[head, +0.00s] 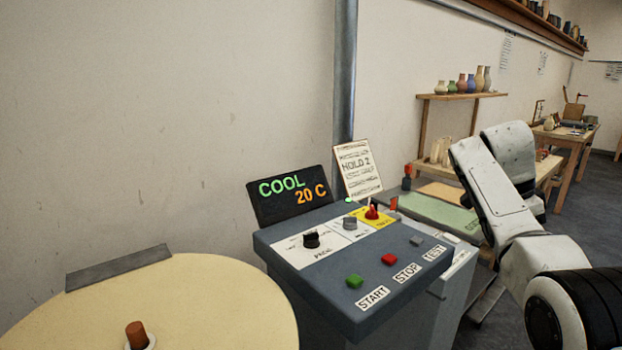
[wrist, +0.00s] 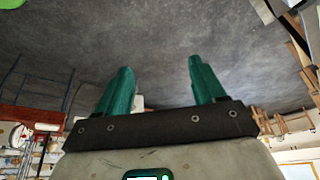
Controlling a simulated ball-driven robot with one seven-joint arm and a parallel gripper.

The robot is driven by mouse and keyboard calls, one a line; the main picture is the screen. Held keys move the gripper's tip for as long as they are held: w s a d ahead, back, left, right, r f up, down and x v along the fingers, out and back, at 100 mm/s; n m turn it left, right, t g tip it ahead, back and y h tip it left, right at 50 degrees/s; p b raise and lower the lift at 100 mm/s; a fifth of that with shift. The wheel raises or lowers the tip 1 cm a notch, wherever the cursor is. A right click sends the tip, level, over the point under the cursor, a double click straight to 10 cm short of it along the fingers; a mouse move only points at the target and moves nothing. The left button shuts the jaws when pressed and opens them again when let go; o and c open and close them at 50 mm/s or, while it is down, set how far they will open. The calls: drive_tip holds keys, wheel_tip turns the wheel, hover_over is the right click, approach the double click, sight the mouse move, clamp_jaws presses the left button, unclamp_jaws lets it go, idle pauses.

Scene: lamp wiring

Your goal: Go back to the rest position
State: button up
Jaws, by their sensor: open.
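My gripper (wrist: 158,85) shows in the wrist view with its two green fingers spread apart and nothing between them. Behind the fingers is grey floor, and the room looks upside down or tilted there. In the head view my white and black arm stands at the right, folded with its elbow up; the gripper itself is not visible there. The arm is apart from the grey control console (head: 340,262) in the middle.
The console has knobs, START, STOP and TEST buttons. A display (head: 291,195) reads COOL 20 C beside a HOLD 2 card (head: 358,168). A round cream surface (head: 215,290) is at the lower left. Shelves with vases (head: 465,97) and a wooden table (head: 570,136) stand further back.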

drive_tip(key=s+a+f+n+y, duration=0.1)
drive_tip(key=s+a+f+n, duration=0.25)
drive_tip(key=f, duration=0.65)
drive_tip(key=s+a+f+n+t, duration=0.1)
drive_tip(key=s+a+f+n, duration=0.3)
drive_tip(key=f, duration=0.5)
drive_tip(key=s+a+f+n+y, duration=0.1)
drive_tip(key=s+a+f+n, duration=0.3)
drive_tip(key=f, duration=0.6)
drive_tip(key=s+a+f+n+y+p, duration=0.1)
drive_tip(key=s+f, duration=0.2)
drive_tip(key=s, duration=0.6)
drive_tip(key=s+a+f+n, duration=0.2)
drive_tip(key=s+f, duration=0.2)
drive_tip(key=s, duration=0.5)
drive_tip(key=s+r+n, duration=0.1)
drive_tip(key=s+n, duration=0.1)
drive_tip(key=s, duration=0.6)
drive_tip(key=s+a+r+n+y, duration=0.1)
drive_tip(key=s+n, duration=0.1)
drive_tip(key=s, duration=0.6)
drive_tip(key=shift+s+a+r+t+p, duration=0.25)
drive_tip(key=shift+s+r+t+p, duration=0.05)
drive_tip(key=shift+s+r+p, duration=0.1)
drive_tip(key=shift+c, duration=0.2)
